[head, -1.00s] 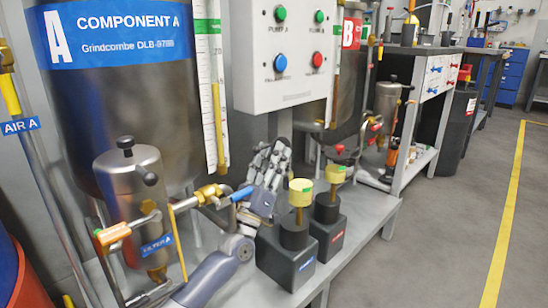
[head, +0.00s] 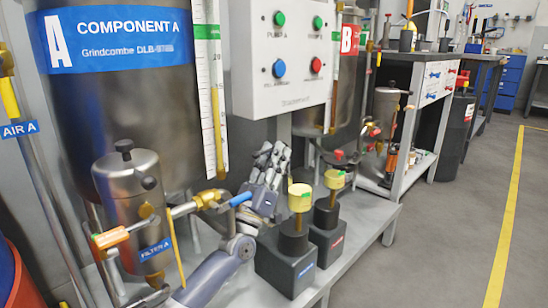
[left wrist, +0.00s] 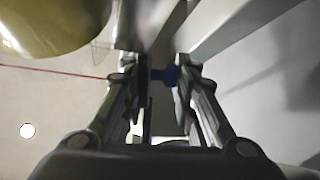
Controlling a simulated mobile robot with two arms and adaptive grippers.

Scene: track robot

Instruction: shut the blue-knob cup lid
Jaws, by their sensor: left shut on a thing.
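My left gripper (head: 274,150) is in the middle of the head view, beside the bench's black boxes and below the control box. Its fingers point up and away. In the left wrist view, its fingers (left wrist: 164,78) close around a small blue knob (left wrist: 165,75). The knob is hidden in the head view, and the cup and lid under it cannot be made out there. A similar red knob (head: 339,154) shows farther right along the bench. My right gripper is not in view.
Two black boxes with yellow tops (head: 300,190) stand just right of my left gripper. The control box (head: 290,55) is above. The floor at right is clear.

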